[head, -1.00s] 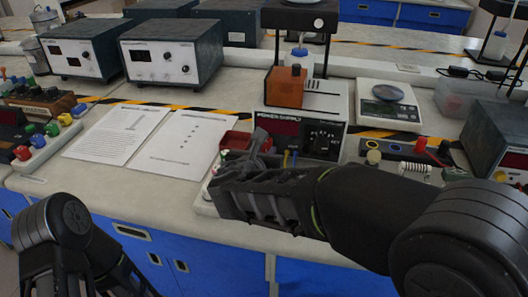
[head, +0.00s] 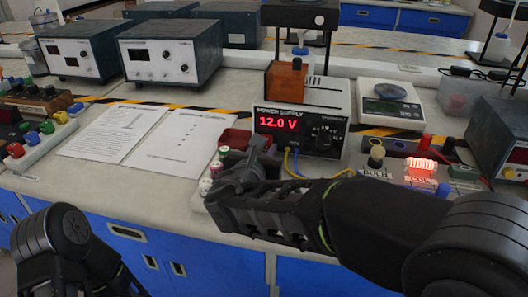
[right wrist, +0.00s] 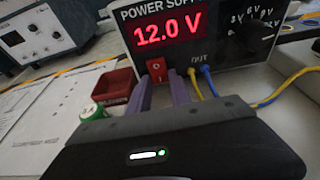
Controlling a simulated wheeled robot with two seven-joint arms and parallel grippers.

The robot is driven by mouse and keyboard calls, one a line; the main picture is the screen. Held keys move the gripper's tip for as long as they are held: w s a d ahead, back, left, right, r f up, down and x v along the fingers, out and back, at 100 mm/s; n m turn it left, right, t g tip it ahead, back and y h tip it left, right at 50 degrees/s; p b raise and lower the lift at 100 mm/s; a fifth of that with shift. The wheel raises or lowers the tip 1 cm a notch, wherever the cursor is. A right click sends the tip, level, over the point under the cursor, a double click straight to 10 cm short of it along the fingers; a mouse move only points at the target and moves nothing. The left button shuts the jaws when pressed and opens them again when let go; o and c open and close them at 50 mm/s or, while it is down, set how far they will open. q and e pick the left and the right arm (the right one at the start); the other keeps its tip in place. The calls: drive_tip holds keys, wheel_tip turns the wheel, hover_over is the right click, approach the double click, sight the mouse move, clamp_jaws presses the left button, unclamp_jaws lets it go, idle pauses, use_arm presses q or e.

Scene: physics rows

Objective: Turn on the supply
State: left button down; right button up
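The power supply (head: 335,117) stands on the bench with its red display lit at 12.0 V, which also reads clearly in the right wrist view (right wrist: 168,29). Its red rocker switch (right wrist: 157,70) is below the display, close ahead of my right gripper. That gripper (head: 262,150) is in front of the supply's lower left; its two fingers (right wrist: 157,95) are apart with nothing held between them. I cannot tell whether a finger touches the switch. The coil (head: 420,168) at the right glows red-orange. My left arm shows at the lower left, but its gripper is out of view.
Blue and yellow leads (right wrist: 207,82) run from the supply's output. A red tray (right wrist: 113,86) sits left of the switch. Printed sheets (head: 178,143) lie to the left. A scale (head: 390,105) stands right of the supply. An orange block (head: 285,80) rests on top.

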drive_tip(key=o, duration=0.4)
drive_tip(key=p+v, duration=0.1)
drive_tip(key=v, duration=0.5)
drive_tip(key=shift+s+a+r, duration=0.15)
drive_tip(key=shift+s+r, duration=0.05)
drive_tip(key=shift+s, duration=0.05)
drive_tip(key=shift+s+a, duration=0.15)
drive_tip(key=shift+s, duration=0.5)
